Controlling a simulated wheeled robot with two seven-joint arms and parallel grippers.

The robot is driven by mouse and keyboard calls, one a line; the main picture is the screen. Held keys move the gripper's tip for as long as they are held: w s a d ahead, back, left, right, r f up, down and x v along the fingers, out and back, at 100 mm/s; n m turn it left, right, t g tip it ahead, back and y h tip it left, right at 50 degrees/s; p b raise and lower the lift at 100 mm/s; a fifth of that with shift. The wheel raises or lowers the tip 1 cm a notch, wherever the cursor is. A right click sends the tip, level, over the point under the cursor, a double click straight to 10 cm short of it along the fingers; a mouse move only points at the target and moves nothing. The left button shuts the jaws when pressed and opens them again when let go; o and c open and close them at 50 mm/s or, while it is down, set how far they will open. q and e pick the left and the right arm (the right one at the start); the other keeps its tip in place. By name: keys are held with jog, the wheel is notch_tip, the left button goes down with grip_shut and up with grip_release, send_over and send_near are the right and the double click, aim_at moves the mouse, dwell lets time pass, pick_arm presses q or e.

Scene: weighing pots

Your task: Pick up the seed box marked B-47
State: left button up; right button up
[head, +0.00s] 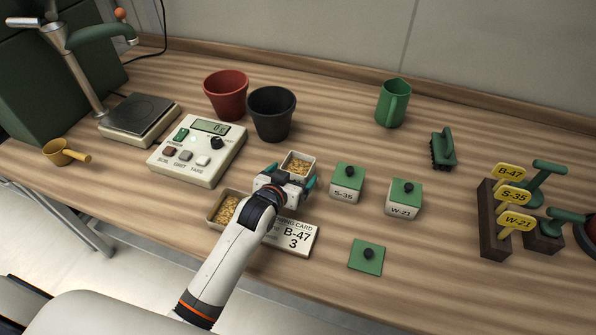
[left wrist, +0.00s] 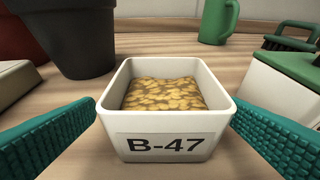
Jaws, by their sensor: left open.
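The seed box marked B-47 (left wrist: 165,146) is a white, open-topped box filled with tan seeds, and its label faces my left wrist camera. It also shows in the head view (head: 298,166), standing on the table just beyond my gripper. My left gripper (head: 286,180) is open. A green lid with a dark knob (head: 366,257) lies on the table to the right. My right gripper is not in view.
Lidded boxes S-35 (head: 347,183) and W-21 (head: 404,199) stand close to the right. A black pot (head: 271,113), a red pot (head: 226,95) and a control panel (head: 197,151) are behind and left. A seed tray (head: 216,216) and a card (head: 296,238) lie beside my arm.

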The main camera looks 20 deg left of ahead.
aim_at(303, 164)
pick_arm(q)
jog(key=x, duration=0.3)
jog(key=shift+w+d, duration=0.25)
jog(key=shift+w, duration=0.1)
jog(key=shift+r, duration=0.1)
jog(key=c, duration=1.1)
